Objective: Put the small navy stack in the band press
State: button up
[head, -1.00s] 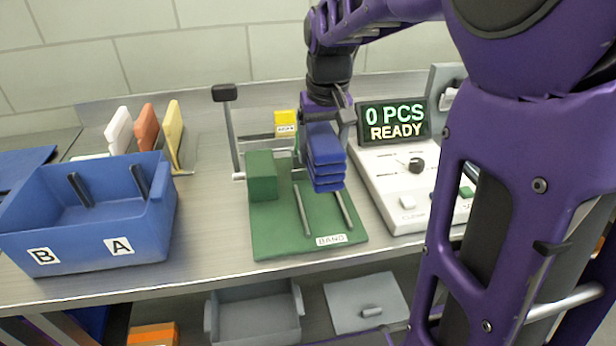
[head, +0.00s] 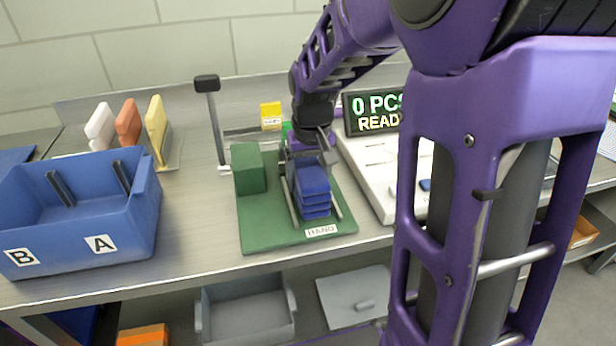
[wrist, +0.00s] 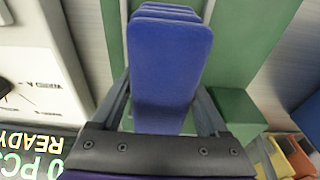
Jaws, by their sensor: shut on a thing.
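The small navy stack (head: 314,187) is several flat blue pieces lying one on another. My gripper (head: 309,158) is shut on the back part of the stack. In the wrist view the stack (wrist: 168,70) sits between my two fingers (wrist: 168,112) and extends beyond them. The band press (head: 258,230) is a green base labelled BAND, with a green block (head: 248,168) at its left, metal rails and an upright lever with a black knob (head: 207,83). The stack is over the base between the rails, low down; I cannot tell whether it touches the base.
A counter (head: 387,205) reading "0 PCS READY" on its display stands right of the press, partly behind my arm. A blue bin (head: 70,240) marked B and A is at the left. Coloured cards (head: 128,122) stand behind it. Grey trays are on the shelf below.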

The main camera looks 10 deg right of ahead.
jog(key=shift+f, duration=0.15)
jog(key=o, duration=1.5)
jog(key=r, duration=0.4)
jog(key=s+r+p, duration=0.1)
jog(key=r, duration=0.3)
jog(key=r+p, duration=0.1)
jog(key=r, duration=0.3)
jog(key=shift+s+r, duration=0.15)
jog(key=shift+s, duration=0.25)
